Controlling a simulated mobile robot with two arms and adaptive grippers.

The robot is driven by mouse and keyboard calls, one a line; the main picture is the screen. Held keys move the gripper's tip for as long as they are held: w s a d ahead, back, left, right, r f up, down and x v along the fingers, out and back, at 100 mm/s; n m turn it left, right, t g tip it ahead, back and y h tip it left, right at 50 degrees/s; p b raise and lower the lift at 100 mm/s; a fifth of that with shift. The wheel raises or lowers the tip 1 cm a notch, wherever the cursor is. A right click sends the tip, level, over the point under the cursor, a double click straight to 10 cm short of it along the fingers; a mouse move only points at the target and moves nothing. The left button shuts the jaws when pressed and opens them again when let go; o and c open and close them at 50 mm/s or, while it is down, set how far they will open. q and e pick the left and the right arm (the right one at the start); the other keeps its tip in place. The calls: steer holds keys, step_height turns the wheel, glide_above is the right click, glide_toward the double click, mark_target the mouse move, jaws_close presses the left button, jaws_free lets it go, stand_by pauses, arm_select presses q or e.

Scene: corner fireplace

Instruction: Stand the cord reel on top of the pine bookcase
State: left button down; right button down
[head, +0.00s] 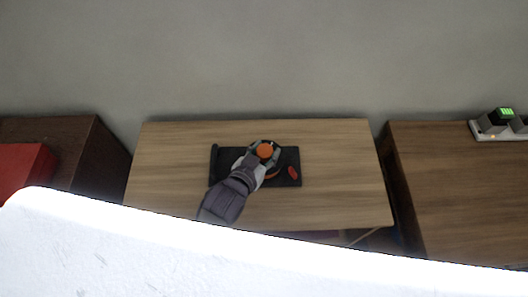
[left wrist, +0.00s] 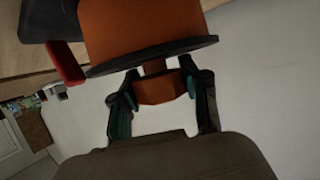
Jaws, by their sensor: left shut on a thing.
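The cord reel is an orange drum with a dark round flange, large in the left wrist view (left wrist: 150,28). In the head view its orange part (head: 265,150) shows over a dark flat rectangle on the light wood top that I take for the pine bookcase (head: 340,160). My left gripper (head: 262,158) is shut on the reel. In the left wrist view its fingers (left wrist: 163,95) stand either side of the orange knob below the flange. I cannot tell whether the reel touches what is under it. My right gripper is not in view.
The dark flat rectangle (head: 230,155) carries a red piece (head: 293,173) at its right. Bare wood lies around it. A dark brown unit with a red box (head: 25,170) stands left. A brown unit (head: 460,190) stands right, bearing a small device with green display (head: 497,120).

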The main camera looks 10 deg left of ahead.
arm_select(q)
steer(key=shift+r, duration=0.15)
steer(key=shift+s+d, duration=0.1)
steer(key=shift+s, duration=0.05)
steer(key=c, duration=1)
jaws_free()
steer(key=o, duration=0.4)
steer(key=shift+f, duration=0.2)
steer(key=shift+o, duration=0.2)
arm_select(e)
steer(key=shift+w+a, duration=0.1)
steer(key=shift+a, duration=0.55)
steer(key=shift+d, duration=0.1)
arm_select(q)
steer(key=shift+r, duration=0.2)
steer(key=shift+s, duration=0.35)
steer(key=v, duration=1.1)
steer(key=shift+a+b, duration=0.25)
steer(key=shift+b, duration=0.1)
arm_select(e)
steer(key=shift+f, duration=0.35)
